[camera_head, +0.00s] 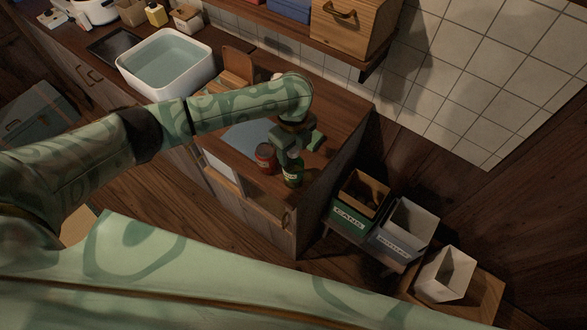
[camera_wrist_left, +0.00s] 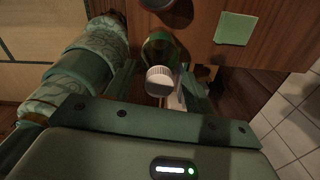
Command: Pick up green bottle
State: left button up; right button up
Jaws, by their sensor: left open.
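The green bottle (camera_head: 293,175) stands upright near the right front part of the wooden counter, close to its edge. In the left wrist view the green bottle (camera_wrist_left: 160,55) shows its white cap and green shoulder, between the finger bars of my left gripper (camera_wrist_left: 158,88). In the head view my left gripper (camera_head: 291,150) is at the upper part of the bottle and partly hides it. My left gripper is open. Whether a finger touches the bottle I cannot tell. My right gripper is in neither view.
A red can (camera_head: 265,158) stands just left of the bottle. A green square sponge (camera_wrist_left: 236,27) lies on the counter nearby. A white basin (camera_head: 168,66) is farther left. Bins, one labelled cans (camera_head: 350,219), stand on the lower right.

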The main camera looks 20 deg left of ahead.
pick_arm(q)
jog(key=shift+r, duration=0.1)
grip_shut()
